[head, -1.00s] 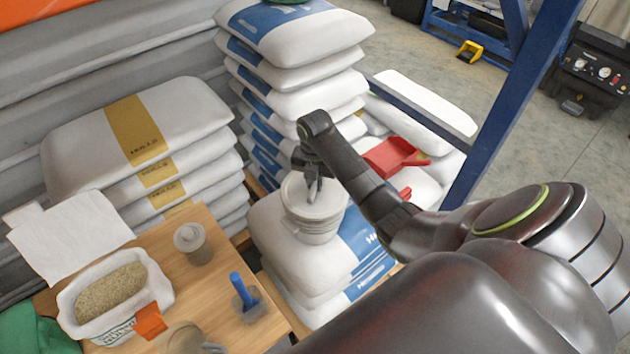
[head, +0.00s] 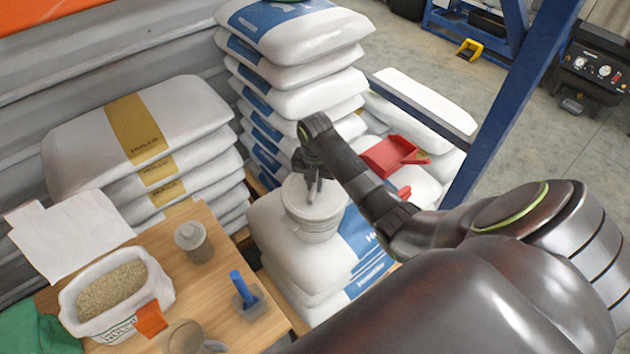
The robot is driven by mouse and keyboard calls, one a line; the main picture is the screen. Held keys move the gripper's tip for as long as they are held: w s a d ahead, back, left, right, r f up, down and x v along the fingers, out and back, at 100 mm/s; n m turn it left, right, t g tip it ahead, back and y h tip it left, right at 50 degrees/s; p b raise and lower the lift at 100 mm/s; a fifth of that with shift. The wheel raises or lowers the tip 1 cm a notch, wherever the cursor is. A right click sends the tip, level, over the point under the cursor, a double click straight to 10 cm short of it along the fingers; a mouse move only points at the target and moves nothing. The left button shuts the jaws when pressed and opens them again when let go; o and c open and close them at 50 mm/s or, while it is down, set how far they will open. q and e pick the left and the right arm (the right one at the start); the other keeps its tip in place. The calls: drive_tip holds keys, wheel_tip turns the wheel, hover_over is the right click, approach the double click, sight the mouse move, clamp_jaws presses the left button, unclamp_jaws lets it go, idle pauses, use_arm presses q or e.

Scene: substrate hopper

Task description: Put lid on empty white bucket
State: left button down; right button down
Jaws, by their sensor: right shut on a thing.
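The white bucket (head: 316,226) stands upright on the short stack of white and blue bags in the middle of the head view. A pale, flat lid (head: 296,194) covers its top; I cannot tell whether it is fully seated or slightly above the rim. My right gripper (head: 313,194) points down over the bucket's top and is shut on the lid. The fingers and wrist hide part of the lid and the back of the rim. My left gripper is not in view.
A taller bag stack (head: 290,75) rises behind the bucket. A red scoop (head: 393,157) lies on bags to the right. The wooden table (head: 215,290) at lower left holds a tub of grain (head: 110,288), a capped jar (head: 192,243) and a blue-handled tool (head: 242,287). A blue post (head: 505,110) stands at right.

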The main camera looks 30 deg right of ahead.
idle(0.3)
drive_tip(key=c, duration=1.3)
unclamp_jaws()
drive_tip(key=shift+c, duration=0.2)
wheel_tip(320, 180, up, 9)
drive_tip(key=shift+b, duration=0.35)
wheel_tip(320, 180, up, 8)
drive_tip(key=p, duration=0.8)
drive_tip(key=shift+r+p, duration=0.2)
drive_tip(key=shift+p, duration=0.15)
